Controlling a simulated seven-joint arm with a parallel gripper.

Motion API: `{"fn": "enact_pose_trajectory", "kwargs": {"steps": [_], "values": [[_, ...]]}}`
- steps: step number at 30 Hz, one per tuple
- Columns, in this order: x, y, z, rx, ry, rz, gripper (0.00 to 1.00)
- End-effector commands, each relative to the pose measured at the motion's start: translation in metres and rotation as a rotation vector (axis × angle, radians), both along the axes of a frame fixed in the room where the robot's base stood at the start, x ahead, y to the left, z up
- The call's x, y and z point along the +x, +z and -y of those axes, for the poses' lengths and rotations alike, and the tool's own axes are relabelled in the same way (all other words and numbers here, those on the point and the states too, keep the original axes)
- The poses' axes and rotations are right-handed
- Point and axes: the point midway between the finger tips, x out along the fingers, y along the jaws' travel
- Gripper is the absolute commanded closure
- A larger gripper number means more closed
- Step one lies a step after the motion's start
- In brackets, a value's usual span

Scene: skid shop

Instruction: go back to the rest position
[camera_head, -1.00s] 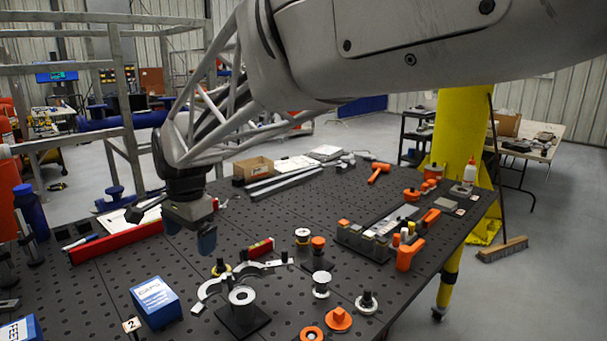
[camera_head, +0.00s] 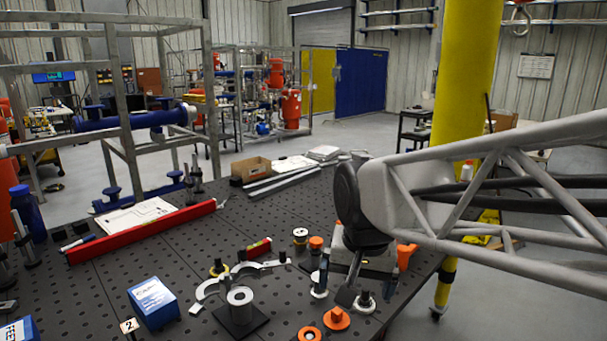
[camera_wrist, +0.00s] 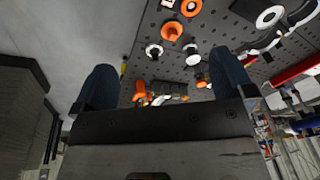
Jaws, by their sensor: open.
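My gripper (camera_wrist: 165,82) shows its two dark blue fingers wide apart in the wrist view, with nothing held between them. In the head view my arm reaches in from the right, and its wrist hangs over the right part of the black perforated table (camera_head: 185,262). The gripper is partly hidden there by my own wrist and overlaps small parts on the table. The wrist view looks across the table top from an oblique angle, with orange parts (camera_wrist: 172,31) beyond the fingers.
A grey cylinder on a black plate (camera_head: 240,308), a curved metal piece (camera_head: 210,288) and a blue box (camera_head: 154,301) stand at the front. A long red bar (camera_head: 150,232) lies at left. A cardboard box (camera_head: 250,170) sits at the back. A yellow column (camera_head: 466,80) rises behind my arm.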

Motion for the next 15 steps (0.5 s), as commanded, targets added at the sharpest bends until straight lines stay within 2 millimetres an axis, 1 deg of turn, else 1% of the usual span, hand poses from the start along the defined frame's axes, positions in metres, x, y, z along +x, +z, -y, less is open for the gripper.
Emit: {"fn": "enact_pose_trajectory", "kwargs": {"steps": [1, 6, 9, 12, 15], "values": [[-0.011, -0.003, 0.014, -0.007, 0.010, 0.009, 0.00], [-0.046, -0.017, 0.049, -0.034, 0.065, 0.032, 0.00], [-0.067, -0.027, 0.067, -0.051, 0.095, 0.042, 0.00], [-0.085, -0.036, 0.080, -0.067, 0.123, 0.050, 0.00], [-0.099, -0.043, 0.090, -0.080, 0.145, 0.056, 0.00]]}}
